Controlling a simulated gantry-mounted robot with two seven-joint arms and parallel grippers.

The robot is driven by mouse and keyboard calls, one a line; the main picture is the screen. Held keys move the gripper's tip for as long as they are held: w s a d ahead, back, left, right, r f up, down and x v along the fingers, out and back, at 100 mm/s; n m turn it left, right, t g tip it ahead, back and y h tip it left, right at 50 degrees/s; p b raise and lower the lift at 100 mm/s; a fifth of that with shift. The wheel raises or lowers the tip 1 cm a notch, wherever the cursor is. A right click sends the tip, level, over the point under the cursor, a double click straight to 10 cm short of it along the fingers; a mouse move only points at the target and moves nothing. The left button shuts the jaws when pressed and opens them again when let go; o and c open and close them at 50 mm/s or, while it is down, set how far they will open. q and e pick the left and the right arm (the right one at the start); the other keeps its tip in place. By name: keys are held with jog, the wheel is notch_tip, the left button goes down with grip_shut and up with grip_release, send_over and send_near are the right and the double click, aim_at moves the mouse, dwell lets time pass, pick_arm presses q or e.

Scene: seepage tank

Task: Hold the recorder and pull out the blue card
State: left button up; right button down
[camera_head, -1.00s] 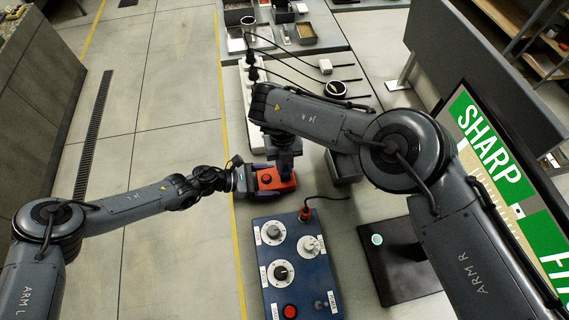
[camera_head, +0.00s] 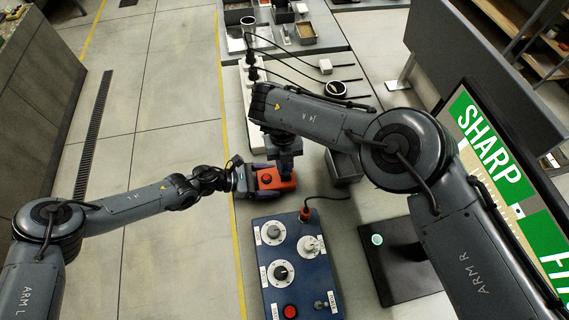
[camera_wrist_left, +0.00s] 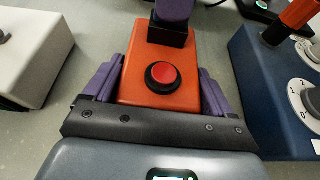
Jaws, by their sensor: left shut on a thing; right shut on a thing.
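The recorder, an orange box (camera_head: 269,180) with a red round button, lies near the back edge of the blue control panel. It also fills the middle of the left wrist view (camera_wrist_left: 135,92). My left gripper (camera_head: 252,180) comes from the left, and its purple fingers (camera_wrist_left: 162,88) are shut on the recorder's two sides. My right gripper (camera_head: 287,168) reaches down from above at the recorder's far end. Its purple finger with a dark tip shows there in the left wrist view (camera_wrist_left: 170,32). The blue card is not visible; the right fingertips hide what they grip.
The blue control panel (camera_head: 306,248) with dials stands close in front. A white box (camera_wrist_left: 30,52) lies left of the recorder in the left wrist view. A dark grey box (camera_head: 345,166) is to the right. A monitor (camera_head: 500,160) stands at the far right.

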aim_at(285, 170)
jog(key=shift+r, duration=0.3)
jog(key=shift+r, duration=2.1)
pick_arm(q)
jog(key=o, duration=1.1)
jog(key=shift+a, duration=0.1)
